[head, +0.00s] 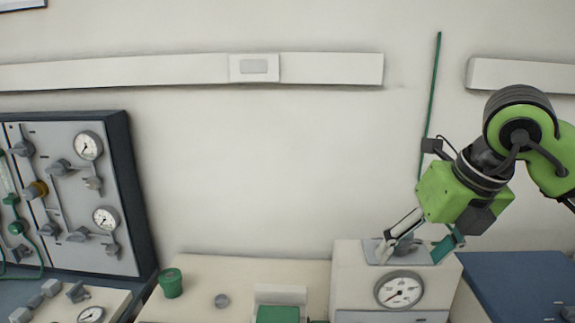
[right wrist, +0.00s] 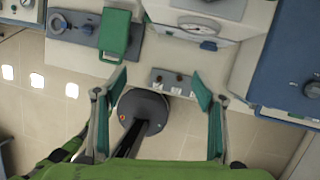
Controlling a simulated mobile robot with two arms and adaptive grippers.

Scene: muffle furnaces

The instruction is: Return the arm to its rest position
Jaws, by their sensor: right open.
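My right arm comes in from the right in the head view, with its green and black wrist at the upper right. My right gripper (head: 412,251) is open and empty, pointing down over the top of a cream-coloured furnace unit with a dial gauge (head: 345,285). Whether it touches the unit cannot be told from the head view. In the right wrist view the two green-tipped fingers of the right gripper (right wrist: 160,86) stand wide apart with nothing between the tips. My left arm and gripper are not in view.
A grey panel with gauges and valves (head: 75,190) stands at the left. A green cup (head: 171,283) and a green handle (head: 278,314) are at the lower middle. A blue cabinet (head: 520,285) is at the lower right.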

